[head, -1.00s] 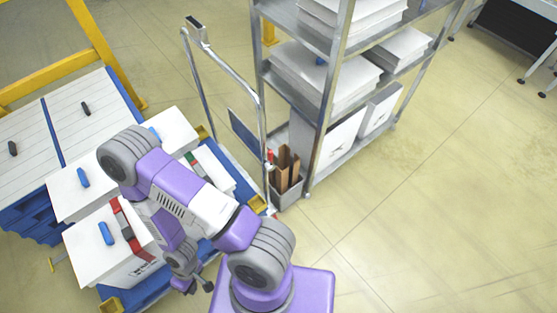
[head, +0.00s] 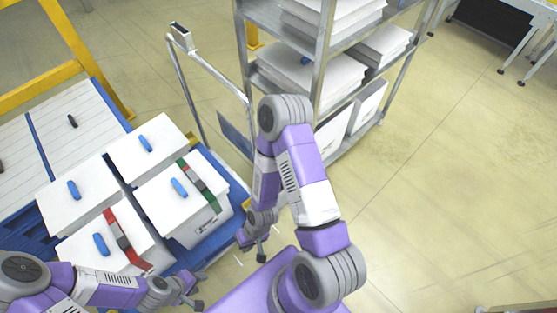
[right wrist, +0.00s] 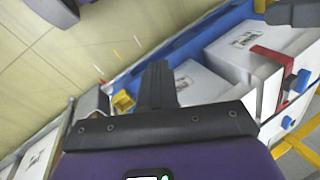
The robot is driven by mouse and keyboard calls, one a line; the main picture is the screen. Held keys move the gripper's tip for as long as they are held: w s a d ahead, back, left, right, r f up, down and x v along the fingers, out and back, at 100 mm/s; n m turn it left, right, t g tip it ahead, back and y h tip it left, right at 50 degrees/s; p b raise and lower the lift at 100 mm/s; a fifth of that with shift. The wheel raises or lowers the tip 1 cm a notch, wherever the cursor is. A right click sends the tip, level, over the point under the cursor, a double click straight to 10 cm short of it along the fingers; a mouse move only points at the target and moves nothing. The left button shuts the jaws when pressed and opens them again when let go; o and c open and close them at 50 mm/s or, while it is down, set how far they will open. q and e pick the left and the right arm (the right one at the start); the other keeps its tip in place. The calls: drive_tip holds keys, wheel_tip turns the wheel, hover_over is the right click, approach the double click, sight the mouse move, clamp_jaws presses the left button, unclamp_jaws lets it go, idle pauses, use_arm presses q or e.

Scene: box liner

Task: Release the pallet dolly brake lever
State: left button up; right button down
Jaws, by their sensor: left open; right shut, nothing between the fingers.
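The blue dolly (head: 237,190) carries several white boxes (head: 170,215) with blue clips and stands left of centre in the head view. Its metal push frame (head: 203,57) rises at its far end. I cannot make out the brake lever in either current view; my right arm covers the lower right of the frame. My right gripper (head: 261,252) hangs beside the dolly's right edge, shut and empty; its dark fingers (right wrist: 155,85) point toward the dolly edge in the right wrist view. My left gripper (head: 192,290) is open and empty at the near edge of the dolly.
A metal shelf rack (head: 328,60) with white stacks stands behind my right arm. A white slatted surface (head: 60,125) and a yellow frame (head: 85,60) are at the left. A yellow corner piece (right wrist: 122,101) shows near my right fingers.

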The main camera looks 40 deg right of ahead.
idle(0.3)
drive_tip(key=w+d+r+m+t+h, duration=0.2)
drive_tip(key=w+d+m+t+h, duration=0.1)
drive_tip(key=w+m, duration=0.55)
drive_tip(key=w+d+r+m+t+h, duration=0.2)
drive_tip(key=w+m+t+h, duration=0.15)
drive_tip(key=w+m, duration=0.5)
drive_tip(key=w+d+r+m+g+h, duration=0.1)
drive_tip(key=d+r+m+g+h, duration=0.1)
drive_tip(key=m, duration=0.4)
drive_tip(key=w+d+r+m+g+h, duration=0.1)
drive_tip(key=d+r+m+g+h, duration=0.1)
drive_tip(key=r+m+h, duration=0.3)
drive_tip(key=shift+r+m+g, duration=0.35)
drive_tip(key=shift+r+m, duration=0.2)
drive_tip(key=shift+m, duration=0.65)
